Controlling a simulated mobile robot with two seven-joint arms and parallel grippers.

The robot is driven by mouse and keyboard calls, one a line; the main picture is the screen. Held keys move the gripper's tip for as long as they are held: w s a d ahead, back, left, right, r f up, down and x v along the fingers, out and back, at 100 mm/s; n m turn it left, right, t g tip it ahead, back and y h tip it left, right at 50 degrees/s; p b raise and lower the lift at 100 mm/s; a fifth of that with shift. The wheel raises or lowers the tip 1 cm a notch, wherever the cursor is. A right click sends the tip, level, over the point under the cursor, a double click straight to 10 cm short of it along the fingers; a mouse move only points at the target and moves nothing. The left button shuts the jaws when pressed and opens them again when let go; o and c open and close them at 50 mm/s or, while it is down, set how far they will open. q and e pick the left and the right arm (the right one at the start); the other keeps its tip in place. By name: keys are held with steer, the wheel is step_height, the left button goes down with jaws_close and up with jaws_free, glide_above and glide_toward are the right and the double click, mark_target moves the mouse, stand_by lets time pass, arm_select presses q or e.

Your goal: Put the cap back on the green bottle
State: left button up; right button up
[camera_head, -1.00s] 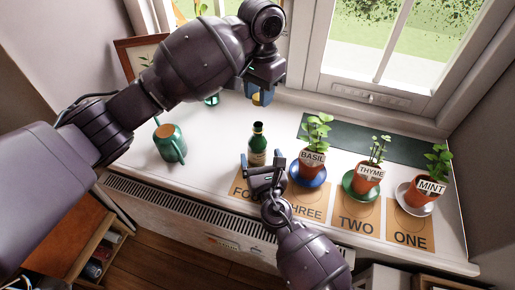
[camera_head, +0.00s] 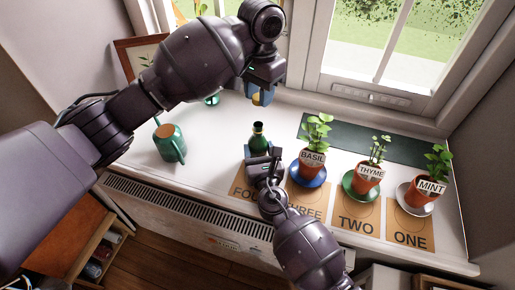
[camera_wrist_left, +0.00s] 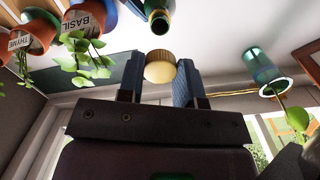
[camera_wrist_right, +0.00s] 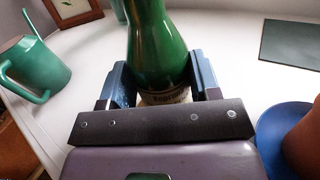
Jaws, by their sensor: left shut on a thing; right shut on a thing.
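The green bottle (camera_head: 258,140) stands upright on the white sill, its neck open at the top. My right gripper (camera_head: 260,165) is shut on the bottle's body; in the right wrist view its blue fingers lie on both sides of the bottle (camera_wrist_right: 158,60) around the label. The gold cap (camera_wrist_left: 160,66) is between the fingers of my left gripper (camera_wrist_left: 159,80), which is shut on it. In the head view the left gripper (camera_head: 260,92) holds the cap (camera_head: 258,99) above the sill, behind and higher than the bottle, apart from it.
Potted basil (camera_head: 312,158), thyme (camera_head: 370,171) and mint (camera_head: 431,187) stand on saucers to the right. A green watering can (camera_head: 170,144) stands at left. A dark green mat (camera_head: 400,150) lies by the window. Numbered cards line the sill's front edge.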

steer(key=c, duration=0.3)
arm_select(q)
steer(key=shift+s+a+f, duration=0.1)
steer(key=shift+s+f, duration=0.05)
steer(key=shift+f, duration=2.35)
arm_select(e)
steer(key=shift+c, duration=0.2)
arm_select(q)
steer(key=shift+s+f, duration=0.1)
steer(key=shift+f, duration=0.8)
steer(key=shift+f, duration=0.55)
